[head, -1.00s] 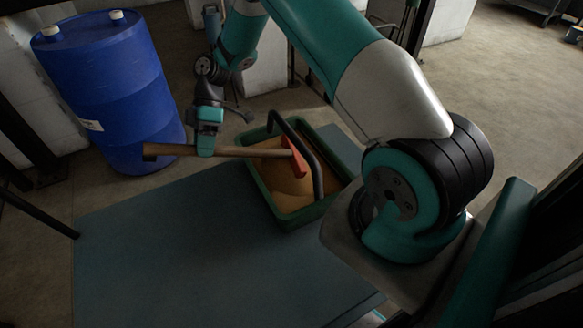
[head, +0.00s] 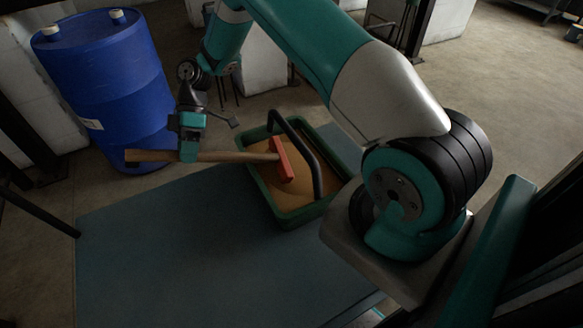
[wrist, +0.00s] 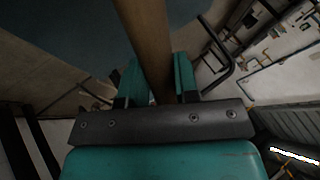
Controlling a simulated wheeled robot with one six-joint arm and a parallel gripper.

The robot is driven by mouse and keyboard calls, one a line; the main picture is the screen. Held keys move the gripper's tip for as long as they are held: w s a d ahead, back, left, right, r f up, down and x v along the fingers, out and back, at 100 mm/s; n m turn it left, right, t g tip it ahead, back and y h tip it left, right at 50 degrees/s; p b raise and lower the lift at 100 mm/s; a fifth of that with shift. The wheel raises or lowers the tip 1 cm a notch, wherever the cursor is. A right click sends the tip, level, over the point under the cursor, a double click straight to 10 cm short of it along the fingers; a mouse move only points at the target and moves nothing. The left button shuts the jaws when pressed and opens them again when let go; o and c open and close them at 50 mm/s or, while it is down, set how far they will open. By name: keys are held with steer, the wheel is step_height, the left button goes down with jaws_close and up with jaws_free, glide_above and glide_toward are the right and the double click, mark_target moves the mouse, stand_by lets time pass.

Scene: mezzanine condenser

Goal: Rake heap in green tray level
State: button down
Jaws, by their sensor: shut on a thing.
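My gripper (head: 188,150) is shut on the wooden handle of a rake (head: 225,156), left of the tray in the head view. The handle (wrist: 148,45) also runs between the teal fingers (wrist: 155,85) in the wrist view. The rake's red head (head: 282,160) is over the tan heap (head: 270,180) inside the green tray (head: 262,203). I cannot tell how deep the head touches the material. The tray has a dark arched handle (head: 312,150) across it, which hides part of the heap. The tray sits on a blue-grey table.
The blue-grey table top (head: 200,250) is clear in front and left of the tray. A blue drum (head: 105,85) stands behind the table at the left. A dark rail (head: 40,215) is at the left edge.

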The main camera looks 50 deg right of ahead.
steer(key=shift+d, duration=0.1)
steer(key=shift+s+d+b, duration=0.3)
steer(key=shift+s+d, duration=0.2)
steer(key=shift+d, duration=1.05)
steer(key=shift+s+d+b, duration=0.25)
steer(key=shift+s+d, duration=0.3)
steer(key=shift+d, duration=1.05)
steer(key=shift+s+d+b, duration=0.3)
steer(key=shift+s+d, duration=0.2)
steer(key=shift+d, duration=1.05)
steer(key=shift+w+a+p, duration=0.3)
steer(key=shift+w+a, duration=0.2)
steer(key=shift+a, duration=1.1)
steer(key=shift+w+a+p, duration=0.25)
steer(key=shift+w+a, duration=0.3)
steer(key=shift+a, duration=1.05)
steer(key=shift+w+a+p, duration=0.3)
steer(key=shift+w+a, duration=0.2)
steer(key=shift+a, duration=1.1)
steer(key=shift+s+d+b, duration=0.25)
steer(key=shift+s+d, duration=0.25)
steer(key=shift+d, duration=1.1)
steer(key=shift+s+d+b, duration=0.3)
steer(key=shift+s+d, duration=0.25)
steer(key=shift+d, duration=1.05)
steer(key=shift+s+d+b, duration=0.25)
steer(key=shift+s+d, duration=0.25)
steer(key=shift+d, duration=1.1)
steer(key=shift+a, duration=0.15)
